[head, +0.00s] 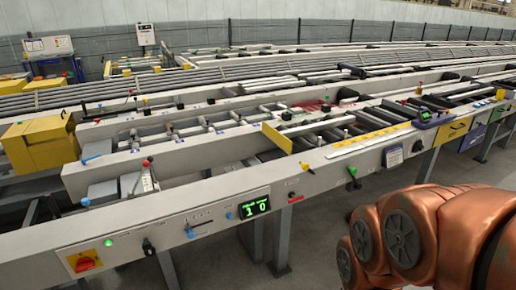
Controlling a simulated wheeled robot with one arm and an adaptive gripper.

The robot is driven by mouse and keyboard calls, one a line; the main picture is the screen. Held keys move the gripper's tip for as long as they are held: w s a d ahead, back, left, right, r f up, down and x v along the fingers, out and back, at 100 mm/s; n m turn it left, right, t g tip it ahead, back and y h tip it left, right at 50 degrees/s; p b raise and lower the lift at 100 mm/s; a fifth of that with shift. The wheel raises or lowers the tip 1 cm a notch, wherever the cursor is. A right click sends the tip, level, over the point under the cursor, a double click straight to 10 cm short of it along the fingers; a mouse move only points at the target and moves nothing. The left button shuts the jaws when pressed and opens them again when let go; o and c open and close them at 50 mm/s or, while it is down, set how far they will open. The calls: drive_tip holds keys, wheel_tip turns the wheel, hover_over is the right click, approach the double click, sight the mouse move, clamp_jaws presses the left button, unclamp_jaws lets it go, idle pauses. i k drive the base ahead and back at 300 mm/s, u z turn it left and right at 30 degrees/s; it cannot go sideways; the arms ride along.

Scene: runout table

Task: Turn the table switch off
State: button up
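A long grey runout table (215,190) crosses the view, with controls along its front rail. At the lower left of that rail is a red rotary switch on a yellow plate (85,262). Right of it are a lit green lamp (109,242) and a black knob (148,247). A blue-handled lever (190,232) and a display with green digits (254,207) sit further right. I cannot tell from labels which control is the table switch; they are too small to read. My copper-coloured arm fills the lower right, well away from the red switch. My gripper is not in view.
A yellow box (40,143) stands at the left behind the front rail. Table legs (281,240) stand below the rail. Grey floor (335,215) shows between table and arm.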

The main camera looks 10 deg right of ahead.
sight(84, 263)
drive_tip(key=u, duration=1.45)
drive_tip(key=k, duration=0.35)
drive_tip(key=u, duration=1.35)
drive_tip(key=i, duration=0.85)
drive_tip(key=z, duration=0.25)
